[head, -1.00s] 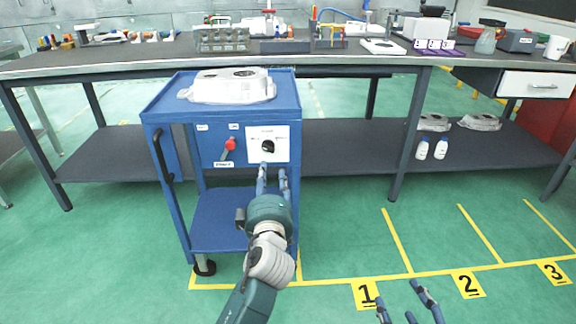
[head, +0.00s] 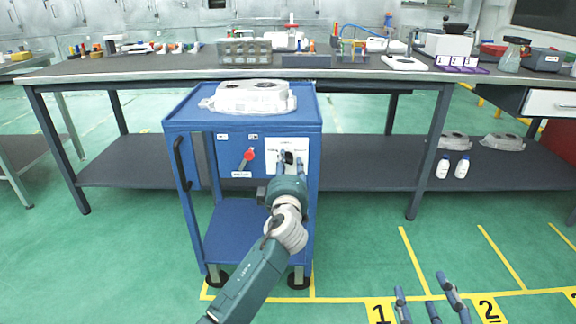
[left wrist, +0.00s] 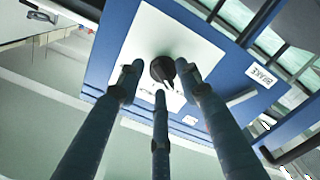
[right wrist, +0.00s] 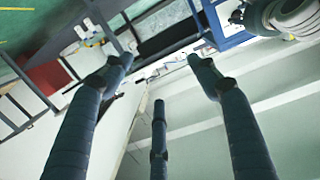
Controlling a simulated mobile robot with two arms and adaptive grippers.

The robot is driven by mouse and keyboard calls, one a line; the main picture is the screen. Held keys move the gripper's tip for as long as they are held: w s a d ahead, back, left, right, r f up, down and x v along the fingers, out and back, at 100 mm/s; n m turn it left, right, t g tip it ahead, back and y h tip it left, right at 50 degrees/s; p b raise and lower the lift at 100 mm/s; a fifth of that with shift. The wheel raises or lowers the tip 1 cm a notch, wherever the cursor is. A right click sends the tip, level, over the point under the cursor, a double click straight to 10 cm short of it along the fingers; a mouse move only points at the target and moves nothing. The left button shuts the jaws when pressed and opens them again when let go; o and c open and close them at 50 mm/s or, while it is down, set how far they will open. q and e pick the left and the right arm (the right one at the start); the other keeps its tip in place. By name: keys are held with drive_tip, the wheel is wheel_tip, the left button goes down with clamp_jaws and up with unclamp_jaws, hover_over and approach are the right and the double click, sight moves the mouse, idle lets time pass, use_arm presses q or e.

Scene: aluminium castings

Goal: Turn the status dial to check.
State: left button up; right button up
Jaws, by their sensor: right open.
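The status dial (head: 288,157) is a dark knob on a white plate (head: 302,146) on the front of the blue cart. My left gripper (head: 290,161) is at the dial, its fingertips on either side of it. In the left wrist view the dark knob (left wrist: 161,69) shows between the fingertips, close to the right finger, with a pale pointer toward the lower right. Its fingers are partly closed; whether they grip the knob I cannot tell. The plate's lettering is too small to read. My right gripper (head: 428,290) is open and empty, low over the floor, away from the cart.
The blue cart (head: 182,124) carries a pale casting (head: 250,96) on top. A red-handled lever (head: 248,155) sits left of the dial. A long workbench (head: 150,66) stands behind. Green floor (head: 365,260) right of the cart is clear, with yellow lines and number markers.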

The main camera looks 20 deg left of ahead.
use_arm(q)
clamp_jaws()
